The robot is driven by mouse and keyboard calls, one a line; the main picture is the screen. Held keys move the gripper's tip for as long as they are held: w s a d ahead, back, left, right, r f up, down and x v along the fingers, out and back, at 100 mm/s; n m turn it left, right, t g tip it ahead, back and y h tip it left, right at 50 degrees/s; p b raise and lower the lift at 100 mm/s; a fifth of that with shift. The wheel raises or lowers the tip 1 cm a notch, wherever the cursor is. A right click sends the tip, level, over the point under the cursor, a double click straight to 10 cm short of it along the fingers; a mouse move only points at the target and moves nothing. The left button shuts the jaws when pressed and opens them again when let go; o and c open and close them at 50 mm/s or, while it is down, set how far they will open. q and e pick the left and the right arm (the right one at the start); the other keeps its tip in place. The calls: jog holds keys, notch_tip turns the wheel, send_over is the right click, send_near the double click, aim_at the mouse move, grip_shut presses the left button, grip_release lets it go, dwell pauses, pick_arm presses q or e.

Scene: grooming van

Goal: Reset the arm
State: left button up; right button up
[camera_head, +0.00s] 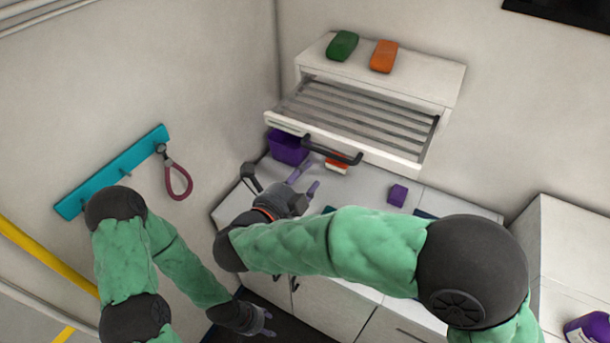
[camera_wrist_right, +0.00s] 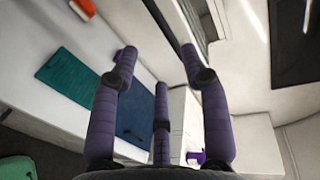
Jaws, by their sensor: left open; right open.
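My right arm reaches from the right across the counter in the head view. Its gripper (camera_head: 308,181) is open, with its fingers over the counter just below the pulled-out drawer's dark handle (camera_head: 330,152). In the right wrist view the same gripper (camera_wrist_right: 158,60) has its purple fingers spread, with nothing between them. My left gripper (camera_head: 265,324) hangs low at the bottom of the head view, in front of the lower cabinets, open and apparently empty. The white drawer (camera_head: 350,110) stands open, and its ribbed floor shows nothing in it.
A green item (camera_head: 342,45) and an orange item (camera_head: 384,56) lie on the drawer unit. A purple bin (camera_head: 288,147), a red-and-white brush (camera_head: 336,164) and a purple block (camera_head: 397,195) are on the counter. A teal rail (camera_head: 100,180) with a pink loop (camera_head: 180,182) is on the left wall.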

dwell(0.3)
jog(key=w+d+f+n+y, duration=0.2)
jog(key=w+f+n, duration=0.2)
jog(key=f, duration=0.3)
jog(key=w+d+f+n+y, duration=0.2)
jog(key=w+f+n, duration=0.2)
jog(key=f, duration=0.3)
jog(key=s+d+f+n+g+y, duration=0.1)
jog(key=d+f+n+g+y, duration=0.15)
jog(key=f, duration=0.55)
jog(key=s+d+f+n+g+y, duration=0.1)
jog(key=s+f+n, duration=0.15)
jog(key=f, duration=0.55)
jog(key=s+f+n+g+y, duration=0.3)
jog(key=s+f+n+g, duration=0.15)
jog(key=s+f, duration=0.6)
jog(key=s+f+n+g+y, duration=0.2)
jog(key=s+f+n+g, duration=0.4)
jog(key=s, duration=0.8)
notch_tip(320, 180, down, 22)
jog(key=w+a+m+t+b, duration=0.1)
jog(key=b, duration=2.1)
jog(key=shift+w+a+r+b, duration=0.15)
jog(key=shift+w+b, duration=0.2)
